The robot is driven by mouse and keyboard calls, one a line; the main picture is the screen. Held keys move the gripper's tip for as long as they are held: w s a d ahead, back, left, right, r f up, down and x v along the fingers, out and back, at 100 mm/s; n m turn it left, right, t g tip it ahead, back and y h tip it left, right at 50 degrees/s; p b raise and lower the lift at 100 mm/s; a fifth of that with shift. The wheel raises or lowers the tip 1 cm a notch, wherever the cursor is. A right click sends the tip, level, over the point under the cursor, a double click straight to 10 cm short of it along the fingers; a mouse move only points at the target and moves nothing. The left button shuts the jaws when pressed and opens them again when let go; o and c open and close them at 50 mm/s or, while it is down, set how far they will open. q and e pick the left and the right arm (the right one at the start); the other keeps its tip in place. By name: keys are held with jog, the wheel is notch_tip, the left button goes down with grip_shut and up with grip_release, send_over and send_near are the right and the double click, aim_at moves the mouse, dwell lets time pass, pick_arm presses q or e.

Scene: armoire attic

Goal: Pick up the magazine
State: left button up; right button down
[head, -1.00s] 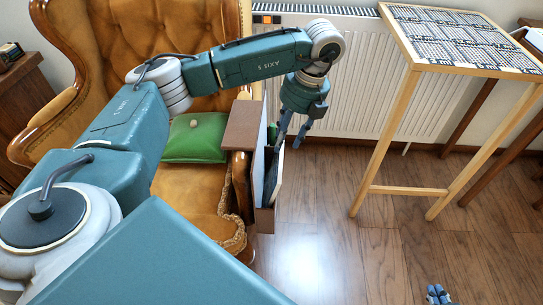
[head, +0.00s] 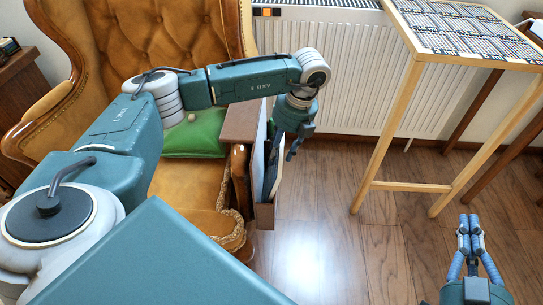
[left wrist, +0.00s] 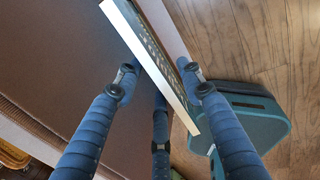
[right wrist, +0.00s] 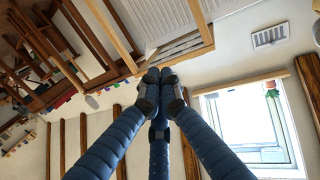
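A thin upright magazine (head: 273,168) with a dark face stands in a brown holder (head: 265,217) on the armchair's right side. In the left wrist view, a thin slab with a white edge and a dark patterned face, apparently the magazine (left wrist: 152,66), runs diagonally between my left fingers. My left gripper (head: 291,154) is at the top right of the holder, pointing down. Its fingers are apart (left wrist: 160,76), and I see no clear contact with the slab. My right gripper (head: 470,222) is shut and empty, away at the lower right; its fingertips meet in the right wrist view (right wrist: 160,78).
A brown leather armchair (head: 165,45) with a green cushion (head: 195,135) stands beside the holder. A white radiator (head: 345,75) is behind. A tall wooden table with a patterned top (head: 470,35) stands at the right. The wooden floor in the middle is clear.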

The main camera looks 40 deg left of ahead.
pick_arm(q)
jog(key=shift+s+a+f, duration=0.1)
jog(key=shift+a+f, duration=0.05)
jog(key=shift+f, duration=0.45)
grip_shut()
pick_arm(e)
notch_tip(320, 180, up, 2)
jog(key=shift+a+r+t, duration=0.1)
jog(key=shift+a+t, duration=0.05)
jog(key=shift+t, duration=0.25)
pick_arm(q)
jog(key=shift+r, duration=0.2)
pick_arm(e)
jog(key=shift+w, duration=0.1)
